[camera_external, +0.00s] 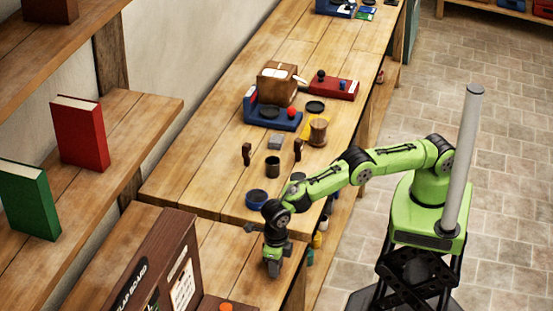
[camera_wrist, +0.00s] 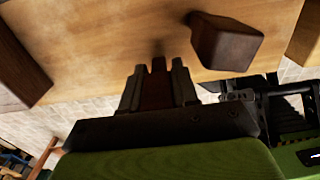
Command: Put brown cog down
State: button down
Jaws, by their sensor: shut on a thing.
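My gripper (camera_external: 273,268) points down over the near end of the wooden bench in the external view. In the wrist view my gripper (camera_wrist: 157,80) is shut on a dark reddish-brown piece, the brown cog (camera_wrist: 157,92), which shows between the two grey fingers. Most of its outline is hidden by the fingers, and I cannot make it out in the external view. The bare bench top (camera_wrist: 110,40) lies just beyond the fingertips. I cannot tell whether the cog touches it.
A brown block (camera_wrist: 225,42) stands close right of my fingers in the wrist view. A dark brown cabinet (camera_external: 150,262) stands left of my gripper. A blue bowl (camera_external: 257,199) and a dark cup (camera_external: 272,167) sit farther up the bench (camera_external: 205,165).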

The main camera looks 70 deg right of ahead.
jog(key=shift+f, duration=0.5)
jog(key=shift+f, duration=0.1)
jog(key=c, duration=0.8)
grip_release()
jog(key=shift+c, duration=0.2)
notch_tip(320, 180, up, 12)
jog(key=shift+r+p, duration=0.2)
jog(key=shift+p, duration=0.8)
